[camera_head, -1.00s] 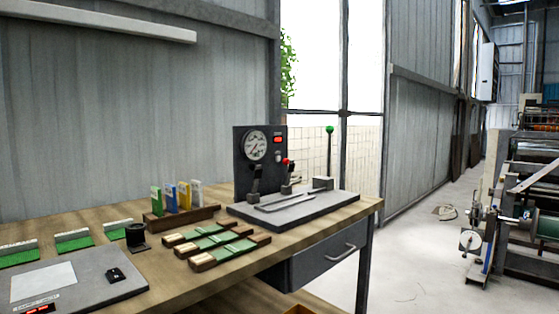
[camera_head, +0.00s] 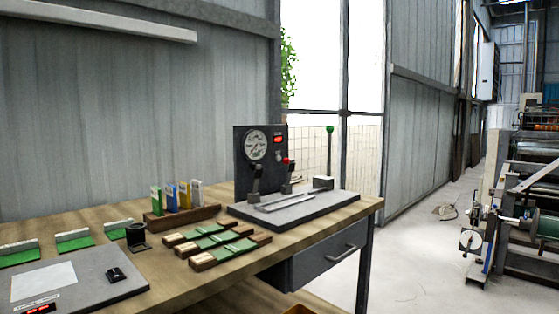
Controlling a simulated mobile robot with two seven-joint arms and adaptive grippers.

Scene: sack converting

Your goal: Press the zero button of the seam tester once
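The seam tester (camera_head: 293,208) stands at the back right of the wooden bench. Its dark upright panel (camera_head: 242,178) carries a round white dial (camera_head: 256,145) and a small red-lit display (camera_head: 278,139). A small pale round button (camera_head: 279,156) sits below the display; its label is too small to read. Neither of my grippers is in view.
Wood-and-green sample pieces (camera_head: 230,247) lie in front of the tester, beside a wooden rack (camera_head: 182,216) of coloured cards. A black cup-like holder (camera_head: 136,236) and a grey plate (camera_head: 95,284) are at left. Open floor (camera_head: 415,260) lies right of the bench (camera_head: 175,289).

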